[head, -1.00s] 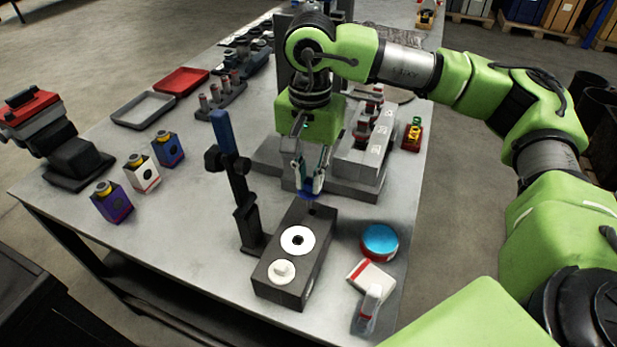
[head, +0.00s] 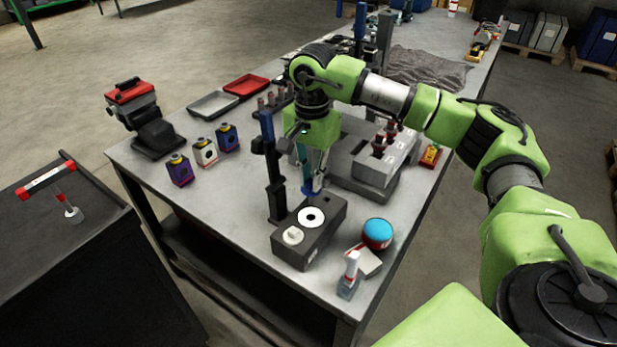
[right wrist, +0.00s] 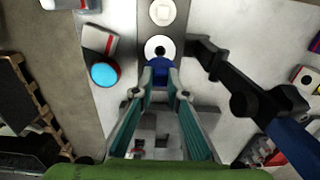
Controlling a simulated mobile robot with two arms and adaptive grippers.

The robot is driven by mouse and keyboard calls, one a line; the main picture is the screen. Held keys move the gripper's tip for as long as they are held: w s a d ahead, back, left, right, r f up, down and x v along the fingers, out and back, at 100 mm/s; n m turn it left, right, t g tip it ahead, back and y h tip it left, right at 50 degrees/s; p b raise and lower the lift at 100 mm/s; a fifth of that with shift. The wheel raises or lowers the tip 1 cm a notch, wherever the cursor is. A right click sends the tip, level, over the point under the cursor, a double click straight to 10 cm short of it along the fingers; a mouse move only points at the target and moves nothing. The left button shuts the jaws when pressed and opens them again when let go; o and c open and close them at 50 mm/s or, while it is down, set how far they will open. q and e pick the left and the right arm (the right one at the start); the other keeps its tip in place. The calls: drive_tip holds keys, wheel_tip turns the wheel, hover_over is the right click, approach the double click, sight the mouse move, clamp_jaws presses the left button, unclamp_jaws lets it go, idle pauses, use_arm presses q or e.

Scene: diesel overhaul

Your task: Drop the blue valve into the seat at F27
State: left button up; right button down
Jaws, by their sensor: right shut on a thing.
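My right gripper (head: 310,182) is shut on the blue valve (head: 309,190), with its fingers pointing down. The valve's blue head shows between the fingertips in the right wrist view (right wrist: 159,71). The valve is close to a dark grey block (head: 325,237), by its far end. On the block are a white disc with a dark central hole (head: 311,217) and a white knob (head: 293,235) nearer the front. The valve appears just behind the disc, not over its hole. The valve's lower part is hidden. I cannot read a F27 label. My left gripper is not in view.
A dark upright stand with a blue top (head: 267,128) rises close left of the block. A blue-topped round tin (head: 377,233) and a small bottle (head: 350,270) stand on its right. A grey stepped fixture (head: 375,165) is behind. Table is clear at front left.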

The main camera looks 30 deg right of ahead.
drive_tip(key=shift+w+f, duration=0.1)
drive_tip(key=shift+f, duration=0.45)
drive_tip(key=shift+f+b, duration=0.5)
drive_tip(key=shift+b, duration=0.1)
drive_tip(key=shift+f+b, duration=0.35)
drive_tip(key=shift+f, duration=0.2)
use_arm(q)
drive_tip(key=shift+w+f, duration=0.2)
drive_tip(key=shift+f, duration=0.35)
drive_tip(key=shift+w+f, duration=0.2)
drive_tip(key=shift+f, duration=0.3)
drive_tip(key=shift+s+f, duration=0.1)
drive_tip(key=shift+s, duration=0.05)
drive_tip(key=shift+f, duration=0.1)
